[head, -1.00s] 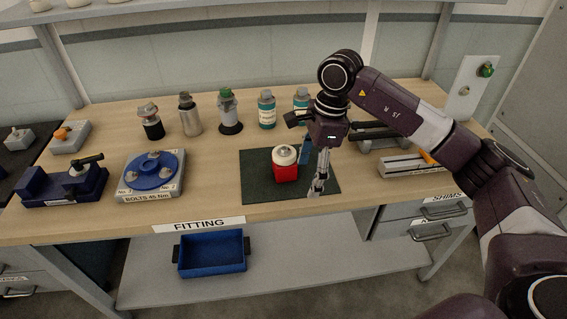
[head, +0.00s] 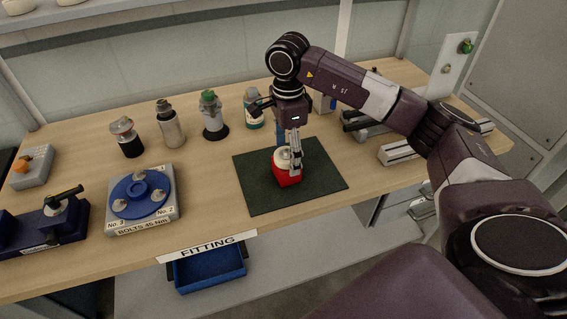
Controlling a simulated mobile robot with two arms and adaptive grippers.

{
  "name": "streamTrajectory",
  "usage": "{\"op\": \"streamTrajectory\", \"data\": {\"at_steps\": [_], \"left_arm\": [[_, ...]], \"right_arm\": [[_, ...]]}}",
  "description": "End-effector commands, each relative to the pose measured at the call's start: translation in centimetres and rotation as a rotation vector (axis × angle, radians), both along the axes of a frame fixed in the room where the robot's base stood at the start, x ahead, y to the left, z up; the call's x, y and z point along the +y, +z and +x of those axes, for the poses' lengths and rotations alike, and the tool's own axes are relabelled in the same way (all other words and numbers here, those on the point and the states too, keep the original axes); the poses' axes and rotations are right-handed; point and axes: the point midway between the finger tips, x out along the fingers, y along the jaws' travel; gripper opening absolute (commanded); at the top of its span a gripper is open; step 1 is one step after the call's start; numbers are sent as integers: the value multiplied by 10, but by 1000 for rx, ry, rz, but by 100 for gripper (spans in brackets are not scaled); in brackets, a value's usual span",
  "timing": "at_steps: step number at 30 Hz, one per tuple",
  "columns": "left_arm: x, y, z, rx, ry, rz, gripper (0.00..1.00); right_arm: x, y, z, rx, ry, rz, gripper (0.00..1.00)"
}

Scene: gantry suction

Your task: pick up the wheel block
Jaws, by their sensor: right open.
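The wheel block (head: 286,177) is a red block with a pale round wheel on top. It stands on the dark green mat (head: 254,196) on the wooden bench. My right gripper (head: 296,165) points down over the wheel block, with its fingers at the wheel's right side and in front of part of it. It is open; whether it touches the wheel I cannot tell. My left gripper is not in view.
A grey fixture with a blue disc (head: 140,193) sits left of the mat. Metal rails (head: 402,150) lie to the right. A blue bin (head: 210,270) is below the front edge.

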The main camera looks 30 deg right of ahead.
Motion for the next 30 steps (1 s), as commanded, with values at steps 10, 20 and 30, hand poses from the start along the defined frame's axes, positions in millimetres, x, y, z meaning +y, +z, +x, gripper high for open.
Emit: {"op": "streamTrajectory", "data": {"at_steps": [10, 20, 30], "left_arm": [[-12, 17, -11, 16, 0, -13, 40], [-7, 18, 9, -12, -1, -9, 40], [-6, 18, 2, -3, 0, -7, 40]], "right_arm": [[1, -44, 1, 2, 1, 1, 73], [1, -47, 1, 0, 1, 1, 65], [1, -47, 1, 0, 0, 1, 27]]}}
